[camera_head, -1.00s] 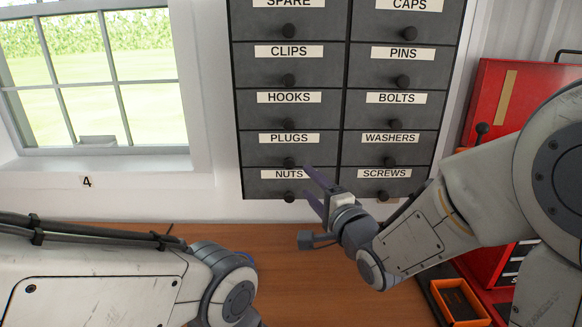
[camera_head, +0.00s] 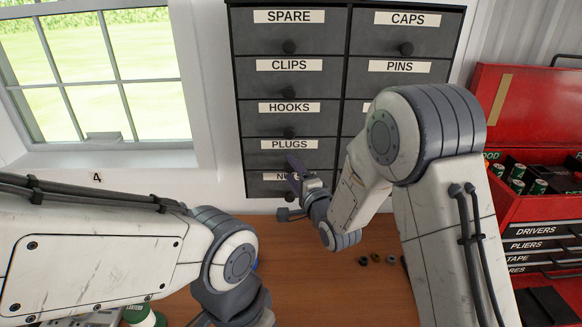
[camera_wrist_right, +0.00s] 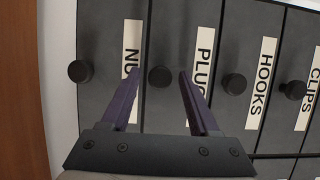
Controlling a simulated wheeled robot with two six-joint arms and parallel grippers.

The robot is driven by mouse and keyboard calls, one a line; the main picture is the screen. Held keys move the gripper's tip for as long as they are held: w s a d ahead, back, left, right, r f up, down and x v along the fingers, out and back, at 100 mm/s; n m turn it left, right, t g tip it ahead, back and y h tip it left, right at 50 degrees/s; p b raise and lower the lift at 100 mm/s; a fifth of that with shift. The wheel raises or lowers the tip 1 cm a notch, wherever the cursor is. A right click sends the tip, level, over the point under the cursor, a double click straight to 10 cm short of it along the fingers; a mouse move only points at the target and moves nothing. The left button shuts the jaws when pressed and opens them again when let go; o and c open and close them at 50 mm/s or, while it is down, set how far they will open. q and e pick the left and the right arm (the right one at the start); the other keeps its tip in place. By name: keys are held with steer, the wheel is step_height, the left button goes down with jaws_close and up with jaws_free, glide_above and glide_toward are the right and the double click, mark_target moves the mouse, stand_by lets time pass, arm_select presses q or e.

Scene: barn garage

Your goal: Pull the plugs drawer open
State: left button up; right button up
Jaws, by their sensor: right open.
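The plugs drawer (camera_head: 252,152) is a dark grey front with a white PLUGS label, second from the bottom in the left column of the cabinet. It looks closed, flush with its neighbours. My right gripper (camera_head: 296,172) is in front of its lower part and hides its knob in the head view. In the right wrist view the PLUGS front (camera_wrist_right: 177,50) and its round black knob (camera_wrist_right: 160,76) show. My open right fingers (camera_wrist_right: 160,98) point at the cabinet, with the knob between them in the picture. I cannot tell whether they touch it. My left gripper is out of view.
The NUTS drawer (camera_head: 262,184) is just below and HOOKS (camera_head: 262,118) just above, each with a knob. A wooden bench (camera_head: 300,275) lies below with several small dark parts. A red toolbox (camera_head: 500,215) stands at the right, a window at the left.

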steer(key=shift+c, duration=0.3)
jaws_close()
stand_by(1.2)
